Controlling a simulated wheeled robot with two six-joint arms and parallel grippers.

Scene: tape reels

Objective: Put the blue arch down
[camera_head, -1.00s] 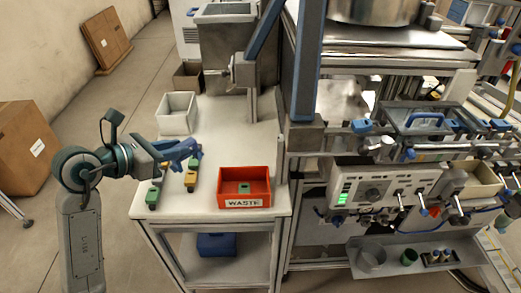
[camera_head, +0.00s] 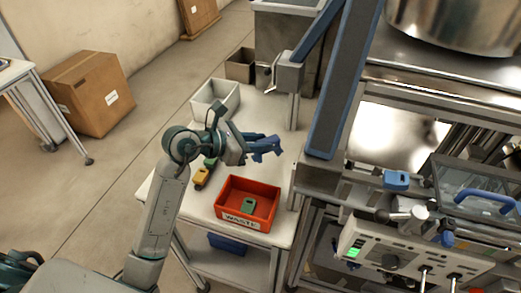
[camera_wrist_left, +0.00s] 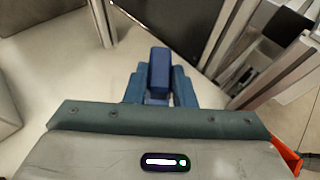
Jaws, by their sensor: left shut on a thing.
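My left gripper (camera_head: 256,150) reaches in over the white table, behind the red waste bin in the head view. It is shut on the blue arch (camera_wrist_left: 159,70), which shows upright between the two blue fingers in the left wrist view. In the head view the arch (camera_head: 268,144) blends with the fingers, so its exact outline is hard to tell. It appears held above the table top (camera_head: 262,112). My right gripper is not in view.
The red bin marked WASTE (camera_head: 229,211) stands at the table's front with a green block (camera_head: 248,205) inside. A white bin (camera_head: 230,96) stands farther back.

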